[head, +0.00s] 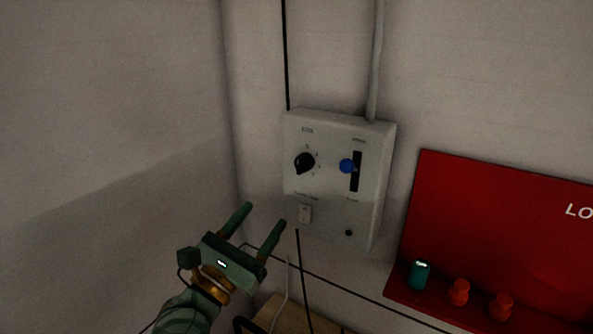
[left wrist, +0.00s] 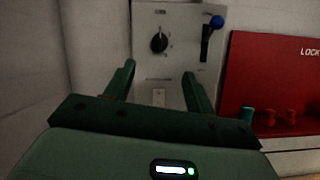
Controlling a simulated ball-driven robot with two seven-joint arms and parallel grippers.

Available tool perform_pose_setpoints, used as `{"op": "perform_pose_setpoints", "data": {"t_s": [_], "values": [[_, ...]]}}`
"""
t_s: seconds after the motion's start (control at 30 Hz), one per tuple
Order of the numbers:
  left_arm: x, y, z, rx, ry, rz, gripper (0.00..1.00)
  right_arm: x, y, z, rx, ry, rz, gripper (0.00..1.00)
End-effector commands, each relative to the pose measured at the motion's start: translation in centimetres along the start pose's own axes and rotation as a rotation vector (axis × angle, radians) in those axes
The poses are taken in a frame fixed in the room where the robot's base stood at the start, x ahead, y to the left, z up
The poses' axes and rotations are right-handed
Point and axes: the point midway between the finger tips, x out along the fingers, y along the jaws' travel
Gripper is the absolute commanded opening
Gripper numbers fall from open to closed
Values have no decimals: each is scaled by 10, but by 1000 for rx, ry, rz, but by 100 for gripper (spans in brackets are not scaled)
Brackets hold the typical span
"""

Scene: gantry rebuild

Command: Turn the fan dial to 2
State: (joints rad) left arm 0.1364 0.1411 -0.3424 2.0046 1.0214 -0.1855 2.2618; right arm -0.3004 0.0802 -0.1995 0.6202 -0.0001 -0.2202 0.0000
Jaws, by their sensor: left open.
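The fan dial is a round black knob (head: 304,163) on the upper left of a pale grey control box (head: 325,220) on the wall. Small marks surround it, too small to read. It also shows in the left wrist view (left wrist: 159,43), beyond and above the fingertips. My left gripper (head: 265,214) is open and empty, below and left of the box in the head view, apart from the dial. In the left wrist view its two fingers (left wrist: 158,75) frame the lower part of the box. My right gripper is not in view.
A blue-knobbed slider (head: 347,166) sits right of the dial, with a small white switch (head: 305,213) below. A red board (head: 490,230) with a teal cylinder (head: 420,274) and red pieces (head: 459,291) stands to the right. Thin cables cross the wall. The left wall is bare.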

Motion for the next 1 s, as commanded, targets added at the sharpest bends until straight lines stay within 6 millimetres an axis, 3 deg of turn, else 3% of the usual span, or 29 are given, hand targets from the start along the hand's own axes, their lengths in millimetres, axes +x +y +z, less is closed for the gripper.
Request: {"op": "perform_pose_setpoints", "data": {"t_s": [0.3, 0.5, 0.7, 0.97, 1.0], "values": [[83, 0, 2, 4, 0, 0, 55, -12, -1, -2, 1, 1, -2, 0], [118, 0, 0, 6, 2, 0, 55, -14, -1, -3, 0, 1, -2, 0], [132, 0, -1, 5, 3, -1, 55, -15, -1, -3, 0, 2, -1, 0], [132, 0, -1, 5, 3, 0, 55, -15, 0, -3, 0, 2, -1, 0], [132, 0, -1, 6, 3, 0, 44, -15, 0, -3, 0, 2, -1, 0]]}}
